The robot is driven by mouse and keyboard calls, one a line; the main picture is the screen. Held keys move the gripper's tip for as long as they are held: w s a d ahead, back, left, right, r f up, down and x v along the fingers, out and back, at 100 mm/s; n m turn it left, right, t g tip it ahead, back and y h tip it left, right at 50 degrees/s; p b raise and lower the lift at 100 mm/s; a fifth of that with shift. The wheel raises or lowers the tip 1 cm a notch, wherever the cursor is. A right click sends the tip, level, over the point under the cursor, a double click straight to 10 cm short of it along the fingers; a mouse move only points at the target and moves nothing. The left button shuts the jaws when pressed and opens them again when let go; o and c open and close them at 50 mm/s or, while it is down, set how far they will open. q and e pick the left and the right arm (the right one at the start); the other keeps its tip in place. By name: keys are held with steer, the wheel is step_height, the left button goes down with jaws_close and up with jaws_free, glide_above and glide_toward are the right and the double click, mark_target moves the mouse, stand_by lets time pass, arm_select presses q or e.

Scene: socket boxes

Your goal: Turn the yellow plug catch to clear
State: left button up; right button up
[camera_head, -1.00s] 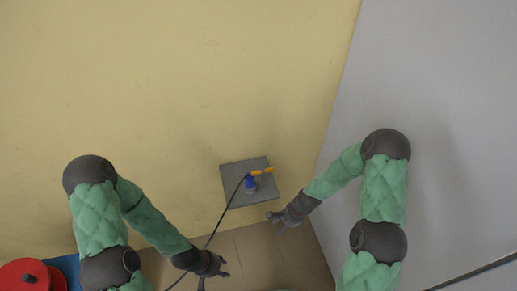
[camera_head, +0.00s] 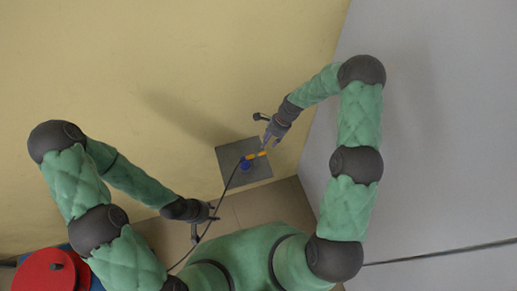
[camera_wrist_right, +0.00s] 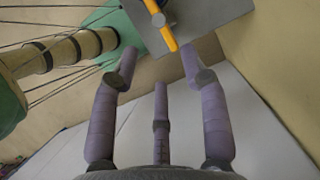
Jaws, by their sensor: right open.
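The yellow catch (camera_head: 256,155) is a short bar on top of the blue plug (camera_head: 245,165), which stands on a grey square box plate (camera_head: 232,186). My right gripper (camera_head: 267,143) is at the upper right end of the catch. In the right wrist view the yellow bar (camera_wrist_right: 168,36) lies ahead of the spread, empty fingers of the right gripper (camera_wrist_right: 159,66), with its near end close to the gap between them. Whether they touch the bar is unclear. My left gripper (camera_head: 206,220) is at lower left of the plate, fingers apart.
A dark cable (camera_head: 226,192) runs from the plug down past my left gripper. A red round reel (camera_head: 50,273) is at the lower left. A grey wall (camera_head: 430,120) stands to the right of my right arm. The yellow surface (camera_head: 190,60) above the plate is clear.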

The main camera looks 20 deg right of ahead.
mark_target(259, 154)
steer(key=p+x, duration=0.1)
steer(key=x, duration=0.8)
steer(key=shift+a+f, duration=0.15)
steer(key=shift+f, duration=0.25)
jaws_close()
